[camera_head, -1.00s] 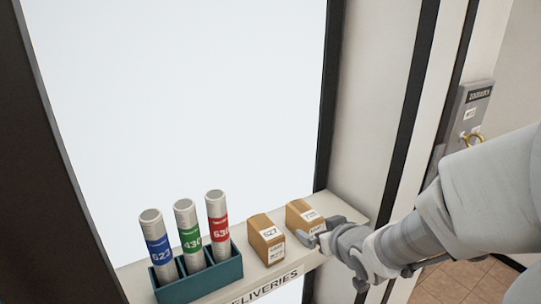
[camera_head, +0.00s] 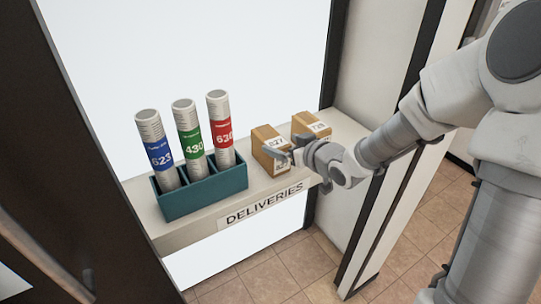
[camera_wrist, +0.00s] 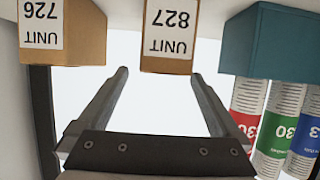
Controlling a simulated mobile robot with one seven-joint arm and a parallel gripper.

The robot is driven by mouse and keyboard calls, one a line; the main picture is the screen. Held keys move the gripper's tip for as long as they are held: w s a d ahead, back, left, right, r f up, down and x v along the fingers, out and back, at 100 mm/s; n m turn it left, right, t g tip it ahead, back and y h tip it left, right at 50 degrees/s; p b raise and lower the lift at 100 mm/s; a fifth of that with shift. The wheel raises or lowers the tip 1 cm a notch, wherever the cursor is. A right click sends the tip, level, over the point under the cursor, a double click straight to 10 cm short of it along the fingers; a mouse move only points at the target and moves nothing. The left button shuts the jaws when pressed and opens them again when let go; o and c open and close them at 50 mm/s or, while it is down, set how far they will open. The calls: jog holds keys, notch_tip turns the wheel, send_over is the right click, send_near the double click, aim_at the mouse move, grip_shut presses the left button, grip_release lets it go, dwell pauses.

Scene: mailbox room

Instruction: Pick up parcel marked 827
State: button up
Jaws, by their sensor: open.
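The parcel marked 827 (camera_wrist: 169,36) is a small brown box with a white label reading UNIT 827, upside down at the top middle of the wrist view. In the head view this parcel (camera_head: 266,140) stands on the deliveries shelf, partly hidden by my gripper. My gripper (camera_head: 275,154) is open and empty in front of that parcel. In the wrist view its two fingers (camera_wrist: 160,82) are spread, with the parcel between and beyond their tips. I cannot tell if a finger touches it.
A second brown parcel, marked 726 (camera_wrist: 75,40), stands beside it, at right in the head view (camera_head: 312,125). A teal holder (camera_head: 205,193) with tubes marked 623 (camera_head: 158,155), 430 (camera_head: 189,142) and 630 (camera_head: 221,132) stands left on the shelf (camera_head: 185,235).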

aim_at(275, 141)
jog(key=b+x, duration=0.1)
jog(key=x, duration=0.2)
jog(key=b+x, duration=0.1)
jog(key=x, duration=0.2)
jog(key=shift+a+f, duration=0.1)
jog(key=shift+a, duration=0.3)
grip_shut()
